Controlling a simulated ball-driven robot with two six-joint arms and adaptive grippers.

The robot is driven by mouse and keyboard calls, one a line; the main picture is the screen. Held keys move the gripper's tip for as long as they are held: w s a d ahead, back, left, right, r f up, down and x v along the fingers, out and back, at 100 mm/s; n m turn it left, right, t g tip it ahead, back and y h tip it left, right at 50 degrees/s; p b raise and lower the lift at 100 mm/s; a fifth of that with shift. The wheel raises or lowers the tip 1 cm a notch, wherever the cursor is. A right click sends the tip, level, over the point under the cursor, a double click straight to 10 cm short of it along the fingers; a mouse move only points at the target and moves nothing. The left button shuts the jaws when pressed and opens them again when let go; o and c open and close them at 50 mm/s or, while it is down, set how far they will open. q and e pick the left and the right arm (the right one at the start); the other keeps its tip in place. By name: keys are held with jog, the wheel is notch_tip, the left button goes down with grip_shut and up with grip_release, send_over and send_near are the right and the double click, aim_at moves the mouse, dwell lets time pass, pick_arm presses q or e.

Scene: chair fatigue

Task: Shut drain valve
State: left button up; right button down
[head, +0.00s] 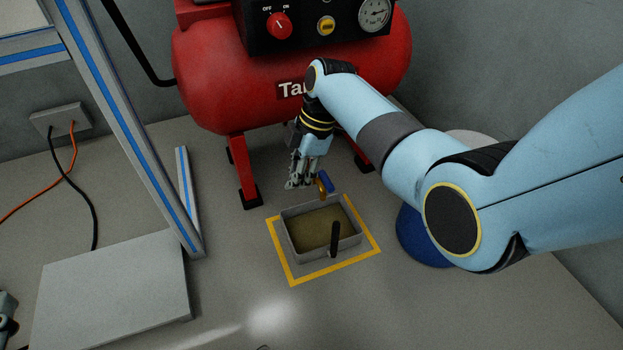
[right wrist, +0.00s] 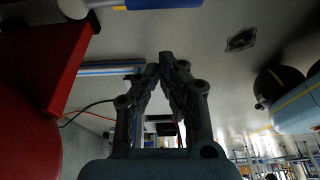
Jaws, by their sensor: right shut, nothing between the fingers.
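The drain valve (head: 322,190) is a small brass fitting with a blue lever (head: 327,181), low under the red compressor tank (head: 215,80). The lever also shows at the top edge of the right wrist view (right wrist: 165,4). Its exact angle to the pipe is hard to tell. My right gripper (head: 302,184) points down just left of the valve in the head view; its fingertips (right wrist: 166,58) meet with nothing between them and look apart from the lever. A dark jointed part at the left edge, probably my left gripper (head: 6,314), is cut off.
A grey tray (head: 287,238) with brownish contents and a black handle stands below the valve inside a yellow floor outline (head: 294,279). A blue round container (head: 415,245) is partly behind my right arm. A metal frame (head: 120,110) and flat grey panel (head: 115,285) are left.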

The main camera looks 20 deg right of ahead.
aim_at(323, 176)
pick_arm(q)
notch_tip(323, 176, up, 21)
jog(key=w+d+m+t+h+b, duration=0.1)
jog(key=d+m+t+h+b, duration=0.1)
jog(key=t+h, duration=0.5)
jog(key=shift+d+m+t+b, duration=0.25)
jog(key=shift+m+t+b, duration=0.4)
jog(key=shift+m+t, duration=0.6)
pick_arm(e)
jog(key=shift+d+f, duration=0.4)
jog(key=shift+d, duration=0.45)
jog(key=shift+d+f, duration=0.35)
jog(key=shift+d, duration=0.45)
pick_arm(q)
jog(key=shift+w, duration=0.15)
